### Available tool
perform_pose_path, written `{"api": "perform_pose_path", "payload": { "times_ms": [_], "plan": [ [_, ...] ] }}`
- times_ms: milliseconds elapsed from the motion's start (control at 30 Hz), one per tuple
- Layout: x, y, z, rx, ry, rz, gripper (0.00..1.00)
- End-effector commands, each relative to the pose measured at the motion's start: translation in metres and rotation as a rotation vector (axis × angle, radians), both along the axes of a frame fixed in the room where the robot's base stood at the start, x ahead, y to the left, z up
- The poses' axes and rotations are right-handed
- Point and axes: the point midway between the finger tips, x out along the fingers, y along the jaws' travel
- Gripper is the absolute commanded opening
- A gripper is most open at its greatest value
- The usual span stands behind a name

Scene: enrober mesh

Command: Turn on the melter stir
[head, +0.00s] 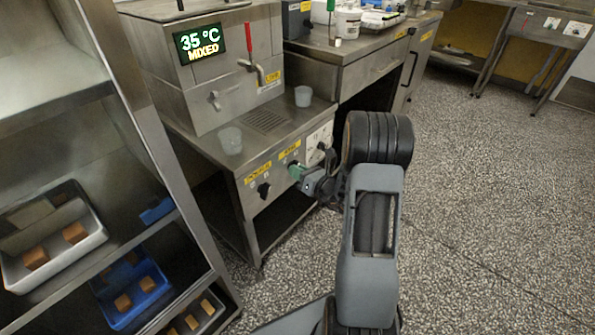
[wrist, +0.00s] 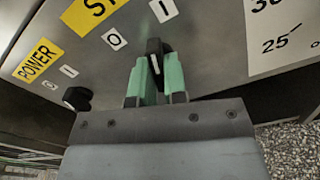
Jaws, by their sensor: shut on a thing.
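The melter (head: 215,70) is a steel cabinet with a red-handled tap and a display (head: 200,44) reading 35 °C and MIXED. On its front panel, the black stir knob (wrist: 154,47) sits under a yellow label partly cut off in the wrist view. My gripper (wrist: 158,80) has green fingertips, one on each side of this knob, and is shut on it. The knob's tip points up in the wrist view, between the O mark (wrist: 114,39) and the I mark (wrist: 163,10), seemingly nearer I. In the head view, my gripper (head: 298,172) partly hides the knob.
The power knob (wrist: 77,98) is left of the stir knob. A temperature scale (wrist: 284,35) is on the right. Two clear cups (head: 303,96) (head: 230,140) stand on the melter's ledge. A rack with trays (head: 95,240) is at the left. The speckled floor at right is clear.

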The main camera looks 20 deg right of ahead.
Motion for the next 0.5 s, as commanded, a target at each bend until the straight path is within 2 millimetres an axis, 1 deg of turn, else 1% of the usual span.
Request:
{"api": "perform_pose_path", "payload": {
  "times_ms": [100, 200, 333, 500],
  "plan": [
    [0.0000, -0.0003, 0.0021, 0.017, 0.009, -0.001, 0.00],
    [-0.0003, 0.0002, 0.0050, 0.085, 0.041, 0.000, 0.00],
    [-0.0005, 0.0006, 0.0030, 0.154, 0.073, -0.001, 0.00],
    [-0.0005, 0.0005, -0.0001, 0.173, 0.081, -0.001, 0.00]
  ]
}}
